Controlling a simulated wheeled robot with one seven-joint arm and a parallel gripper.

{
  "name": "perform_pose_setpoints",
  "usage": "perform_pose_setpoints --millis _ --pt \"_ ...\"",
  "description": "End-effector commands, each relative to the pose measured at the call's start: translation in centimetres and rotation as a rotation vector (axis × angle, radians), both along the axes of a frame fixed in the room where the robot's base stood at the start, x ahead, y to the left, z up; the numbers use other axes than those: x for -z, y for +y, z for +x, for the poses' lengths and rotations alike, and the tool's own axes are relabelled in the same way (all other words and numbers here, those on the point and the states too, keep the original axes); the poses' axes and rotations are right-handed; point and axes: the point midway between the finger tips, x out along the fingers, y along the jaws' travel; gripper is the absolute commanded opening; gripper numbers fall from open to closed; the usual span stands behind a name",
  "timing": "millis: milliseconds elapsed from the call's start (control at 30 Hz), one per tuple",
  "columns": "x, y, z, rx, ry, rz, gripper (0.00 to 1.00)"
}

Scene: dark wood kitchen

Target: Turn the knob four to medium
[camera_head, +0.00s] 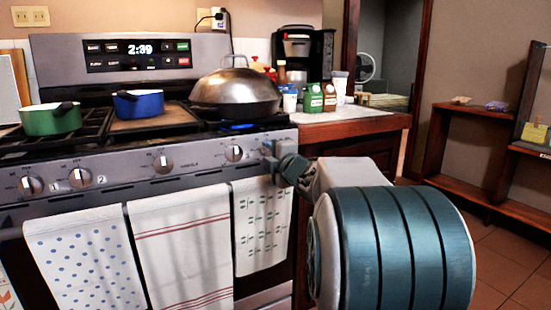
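The stove's front panel (200,169) carries a row of round silver knobs. From the left I see a first knob (31,186), a second knob (80,179), a third knob (163,164) and a fourth knob (234,153). Which of them bears the label four is too small to read. My gripper (270,155) is at the right end of the panel, just right of the fourth knob. It covers that part of the panel, so a knob behind it would be hidden. Its fingers are too small and overlapped to tell open from shut.
A blue flame (238,126) shows under the domed metal pan (236,90). A green pot (50,120) and blue pot (138,104) stand on the stove. Towels, including a striped towel (182,240), hang below the knobs. A counter (352,118) adjoins at right.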

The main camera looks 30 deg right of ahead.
Motion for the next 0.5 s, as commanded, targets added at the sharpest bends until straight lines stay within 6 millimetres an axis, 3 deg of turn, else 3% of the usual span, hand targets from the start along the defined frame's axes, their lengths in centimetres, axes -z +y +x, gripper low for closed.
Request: perform_pose_setpoints --millis 167,500 --pt "-0.3 -0.2 -2.1 0.003 -0.001 0.000 0.32" --pt "-0.4 -0.4 -9.4 0.003 0.000 0.000 0.32"
